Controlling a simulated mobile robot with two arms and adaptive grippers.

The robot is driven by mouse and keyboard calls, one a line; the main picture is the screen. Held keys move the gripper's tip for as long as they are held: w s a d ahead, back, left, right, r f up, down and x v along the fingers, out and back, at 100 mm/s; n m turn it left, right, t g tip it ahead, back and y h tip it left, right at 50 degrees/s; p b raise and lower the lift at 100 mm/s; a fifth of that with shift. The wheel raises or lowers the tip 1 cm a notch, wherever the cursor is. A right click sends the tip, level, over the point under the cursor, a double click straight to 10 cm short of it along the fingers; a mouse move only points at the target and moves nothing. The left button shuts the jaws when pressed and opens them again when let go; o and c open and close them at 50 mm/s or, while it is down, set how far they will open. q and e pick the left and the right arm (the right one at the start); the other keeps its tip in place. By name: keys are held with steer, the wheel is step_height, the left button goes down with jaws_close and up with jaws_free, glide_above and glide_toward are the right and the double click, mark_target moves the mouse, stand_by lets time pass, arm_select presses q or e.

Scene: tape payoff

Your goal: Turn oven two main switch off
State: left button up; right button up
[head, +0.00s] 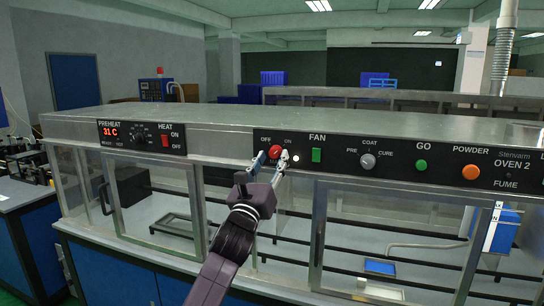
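The Oven 2 panel (400,146) runs along the front of the metal hood. A red rotary main switch (275,152) sits near its left end, with OFF printed above left and ON above right. A small white lamp (296,158) glows just right of it. My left gripper (272,160) is at the switch, its two fingers apart, one on each side of the red knob as seen from here. I cannot tell whether the fingers touch it. The gripper partly hides the knob's lower side and pointer. My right gripper is not in view.
Right of the switch are a green fan button (316,155), a coat selector (367,161), a green GO button (421,166) and an orange powder button (470,172). A preheat panel (142,136) reading 31 C is at left. Glass doors hang below.

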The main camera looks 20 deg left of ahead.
arm_select(q)
steer(key=shift+w+r, duration=0.1)
steer(key=shift+w, duration=0.2)
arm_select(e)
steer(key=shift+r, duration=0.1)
arm_select(q)
jaws_close()
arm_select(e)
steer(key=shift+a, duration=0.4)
